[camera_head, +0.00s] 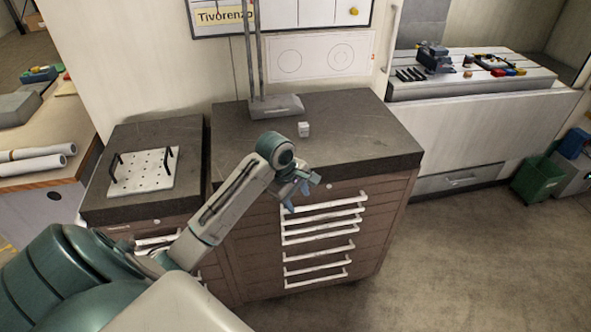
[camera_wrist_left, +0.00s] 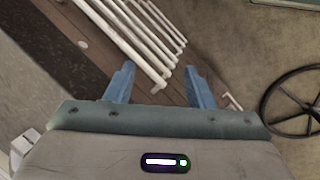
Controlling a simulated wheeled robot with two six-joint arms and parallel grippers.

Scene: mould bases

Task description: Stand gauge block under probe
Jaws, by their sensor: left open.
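The gauge block (camera_head: 303,129) is a small pale block on the dark stone top of the drawer cabinet (camera_head: 360,130). The probe stand has a grey base (camera_head: 277,107) and a tall upright column (camera_head: 254,50) that leaves the top of the head view, so I cannot make out the probe tip. The block is in front and right of the base, apart from it. My left gripper (camera_head: 300,196) is open and empty in front of the cabinet's front edge, by the drawer handles. In the left wrist view its blue fingers (camera_wrist_left: 160,75) are spread. My right gripper is out of view.
Several white drawer handles (camera_head: 320,228) stick out close to my left gripper. A perforated plate with black handles (camera_head: 144,171) lies on the lower left cabinet. A workbench (camera_head: 470,78) with tools stands at the right. The stone top's right side is clear.

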